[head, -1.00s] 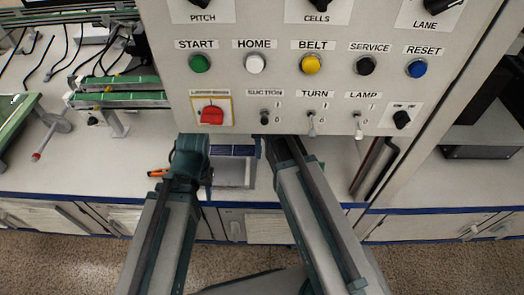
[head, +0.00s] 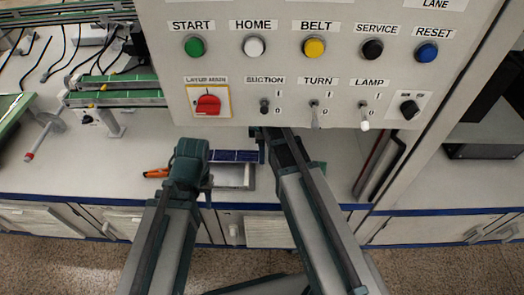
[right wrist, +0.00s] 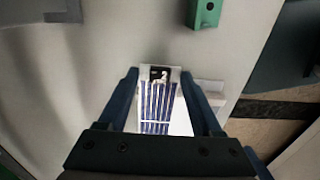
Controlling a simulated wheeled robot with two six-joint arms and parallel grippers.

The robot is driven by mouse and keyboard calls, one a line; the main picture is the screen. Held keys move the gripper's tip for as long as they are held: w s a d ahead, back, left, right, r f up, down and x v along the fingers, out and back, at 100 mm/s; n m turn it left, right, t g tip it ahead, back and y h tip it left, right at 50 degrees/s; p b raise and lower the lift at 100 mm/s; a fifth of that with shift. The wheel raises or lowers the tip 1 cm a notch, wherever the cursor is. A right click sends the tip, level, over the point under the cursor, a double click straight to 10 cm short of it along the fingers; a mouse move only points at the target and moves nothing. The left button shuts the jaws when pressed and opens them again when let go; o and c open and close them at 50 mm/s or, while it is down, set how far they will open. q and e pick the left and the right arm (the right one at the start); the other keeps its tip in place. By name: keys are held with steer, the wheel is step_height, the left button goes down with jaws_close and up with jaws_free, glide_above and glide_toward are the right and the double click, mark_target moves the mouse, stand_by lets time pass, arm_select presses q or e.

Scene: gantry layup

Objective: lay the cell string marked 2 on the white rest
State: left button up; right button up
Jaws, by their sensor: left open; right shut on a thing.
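The cell string marked 2 (right wrist: 155,108) is a blue strip with white lines and a black 2 on its end tag. My right gripper (right wrist: 160,76) is shut on it. In the head view, a blue cell string (head: 236,156) shows below the control panel, above or at the back of the white rest (head: 238,180); I cannot tell whether they touch. My right gripper (head: 262,143) is at its right end, partly hidden by the panel. My left gripper (head: 207,188) is open, just left of the rest, its fingers barely visible.
The control panel (head: 290,75) with buttons and switches hangs over the bench and hides part of it. An orange-handled tool (head: 156,173) lies left of the left gripper. A green block (right wrist: 205,12) shows in the right wrist view.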

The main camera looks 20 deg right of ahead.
steer(key=shift+f, duration=0.35)
steer(key=o, duration=1.4)
steer(key=shift+c, duration=0.2)
steer(key=shift+r, duration=0.2)
step_height(320, 180, up, 8)
steer(key=p, duration=0.8)
steer(key=shift+r, duration=0.1)
steer(key=shift+a, duration=0.1)
steer(key=s+a+m+h, duration=0.1)
steer(key=s+a+m, duration=0.9)
steer(key=s, duration=0.4)
steer(key=shift+s+a+m, duration=0.15)
steer(key=shift+m, duration=0.35)
steer(key=shift+s, duration=0.1)
